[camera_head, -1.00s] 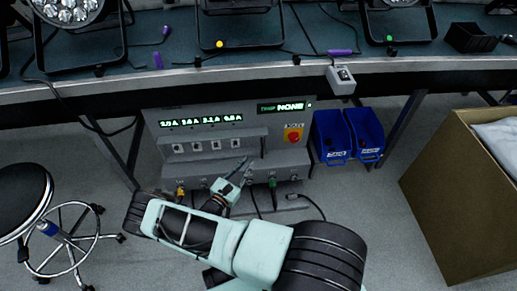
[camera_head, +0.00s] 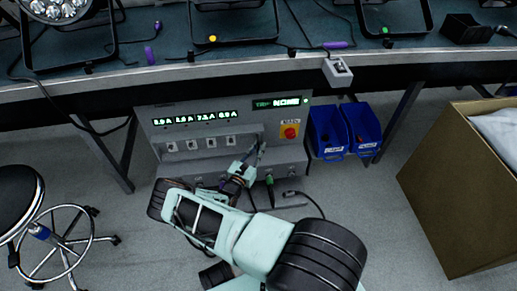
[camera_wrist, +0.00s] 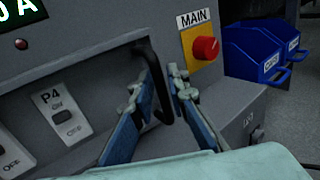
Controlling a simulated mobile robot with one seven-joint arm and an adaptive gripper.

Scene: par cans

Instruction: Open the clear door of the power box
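The grey power box (camera_head: 158,148) stands under the bench, with a row of white switches behind its clear door (camera_head: 184,156). The clear pane is hard to make out; the door looks closed. In the wrist view a black bar handle (camera_wrist: 153,58) stands at the door's right side, right of the P4 switch (camera_wrist: 63,113). My gripper (camera_head: 259,150) is at the box front, at the right end of the switch row. In the wrist view its two fingers (camera_wrist: 164,78) are apart, with the handle between them. I cannot tell whether they touch it.
A red MAIN knob (camera_wrist: 206,49) on a yellow plate is just right of the handle. Blue bins (camera_head: 327,133) hang right of the box. Cables with plugs (camera_head: 270,185) come out below the switches. A cardboard box (camera_head: 450,190) stands at right, a stool (camera_head: 20,205) at left.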

